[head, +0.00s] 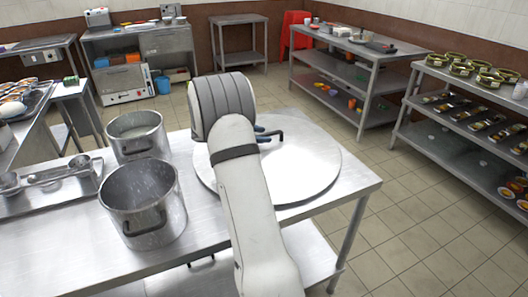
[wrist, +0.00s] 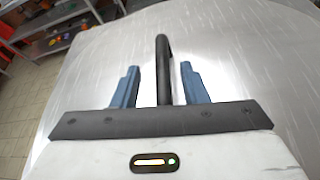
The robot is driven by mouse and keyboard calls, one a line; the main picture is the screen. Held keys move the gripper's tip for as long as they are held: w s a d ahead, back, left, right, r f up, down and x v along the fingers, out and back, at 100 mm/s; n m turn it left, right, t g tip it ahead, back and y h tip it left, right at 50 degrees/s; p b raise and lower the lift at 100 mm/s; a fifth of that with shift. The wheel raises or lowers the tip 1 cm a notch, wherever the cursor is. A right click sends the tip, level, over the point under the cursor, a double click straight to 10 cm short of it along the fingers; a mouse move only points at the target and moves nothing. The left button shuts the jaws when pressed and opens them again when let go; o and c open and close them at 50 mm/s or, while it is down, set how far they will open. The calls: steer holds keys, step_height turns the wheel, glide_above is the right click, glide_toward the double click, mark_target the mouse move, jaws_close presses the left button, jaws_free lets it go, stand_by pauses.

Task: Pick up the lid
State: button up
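The lid (head: 305,170) is a large, flat, round metal disc lying on the steel table at its right end. Its black handle (wrist: 163,72) stands up from the disc in the wrist view. My gripper (wrist: 158,82) is open, with one blue finger on each side of the handle. Clear gaps show between the handle and both fingers. In the head view my arm covers the left part of the lid and most of my gripper (head: 264,135); only bits of blue finger and handle show.
Two open stockpots, a front one (head: 150,225) and a rear one (head: 137,146), stand on the table (head: 75,250) left of my arm. A metal tray (head: 60,198) lies further left. Shelves with dishes (head: 455,155) stand to the right, across open tiled floor.

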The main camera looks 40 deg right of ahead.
steer(key=shift+x, duration=1)
jaws_close()
steer(key=shift+r, duration=0.15)
